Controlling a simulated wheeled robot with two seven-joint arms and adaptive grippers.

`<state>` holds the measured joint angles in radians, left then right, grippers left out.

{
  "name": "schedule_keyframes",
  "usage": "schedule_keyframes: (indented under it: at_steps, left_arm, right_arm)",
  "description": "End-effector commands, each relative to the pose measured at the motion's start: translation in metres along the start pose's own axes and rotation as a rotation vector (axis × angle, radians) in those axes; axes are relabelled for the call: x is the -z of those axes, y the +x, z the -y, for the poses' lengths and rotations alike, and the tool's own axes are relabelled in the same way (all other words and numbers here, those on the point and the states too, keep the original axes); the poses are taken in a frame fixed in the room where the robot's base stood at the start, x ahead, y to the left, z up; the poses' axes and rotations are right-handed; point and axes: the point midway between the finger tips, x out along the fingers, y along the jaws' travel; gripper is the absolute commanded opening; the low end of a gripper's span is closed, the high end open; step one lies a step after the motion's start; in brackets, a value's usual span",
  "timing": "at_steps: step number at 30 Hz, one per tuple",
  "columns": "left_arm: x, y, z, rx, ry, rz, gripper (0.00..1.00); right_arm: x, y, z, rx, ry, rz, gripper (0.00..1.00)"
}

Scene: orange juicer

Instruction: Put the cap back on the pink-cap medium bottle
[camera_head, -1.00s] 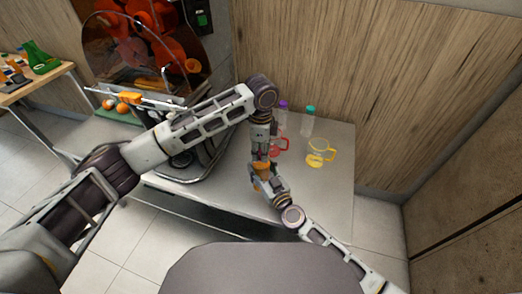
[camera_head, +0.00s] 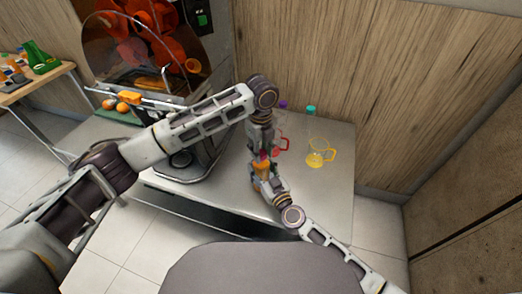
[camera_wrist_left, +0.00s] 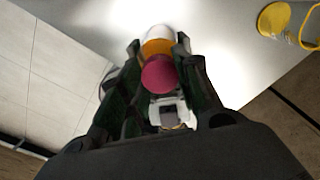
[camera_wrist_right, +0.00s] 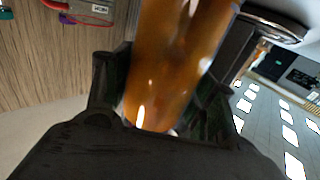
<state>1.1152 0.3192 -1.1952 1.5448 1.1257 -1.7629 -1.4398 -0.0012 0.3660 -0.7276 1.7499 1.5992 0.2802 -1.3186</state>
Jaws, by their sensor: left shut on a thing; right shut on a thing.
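The pink cap (camera_wrist_left: 158,74) is between the fingers of my left gripper (camera_wrist_left: 155,70), which is shut on it. In the head view the left gripper (camera_head: 262,150) points down, with the cap (camera_head: 263,156) just below it. The medium bottle (camera_head: 261,168), filled with orange juice, is directly under the cap. My right gripper (camera_head: 264,180) is shut around the bottle, which fills the right wrist view (camera_wrist_right: 175,65). Cap and bottle look nearly in line; I cannot tell whether they touch or whether the cap is seated.
The steel table (camera_head: 225,190) is beneath both grippers. A yellow-handled jug (camera_head: 316,158) and a red-handled jug (camera_head: 284,145) stand to the right. Purple-capped (camera_head: 284,105) and teal-capped (camera_head: 311,110) bottles stand behind. The orange juicer (camera_head: 150,60) is at left.

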Motion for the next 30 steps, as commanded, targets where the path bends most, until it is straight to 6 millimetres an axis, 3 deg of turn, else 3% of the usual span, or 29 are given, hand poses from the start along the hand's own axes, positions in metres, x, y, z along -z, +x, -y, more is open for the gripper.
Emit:
schedule_keyframes:
  at_steps: [6, 7, 12, 23, 30]
  left_arm:
    - [-0.001, 0.000, 0.000, 0.001, 0.041, 0.002, 0.04]
    - [-0.001, 0.000, 0.000, 0.001, 0.041, 0.002, 0.36]
    - [-0.001, 0.000, 0.000, 0.001, 0.040, 0.001, 0.58]
    - [0.000, -0.001, 0.000, 0.001, 0.040, 0.000, 0.58]
    - [0.000, -0.013, 0.001, 0.002, 0.040, 0.001, 0.58]
  right_arm:
    - [0.000, 0.000, 0.000, 0.001, 0.000, 0.001, 0.00]
    - [0.000, 0.000, 0.000, 0.001, 0.000, 0.001, 0.00]
    - [0.000, 0.000, 0.000, 0.001, 0.000, 0.001, 0.00]
    - [-0.001, 0.000, 0.000, 0.001, 0.001, 0.001, 0.00]
    - [-0.001, 0.000, 0.000, 0.000, 0.001, 0.001, 0.00]
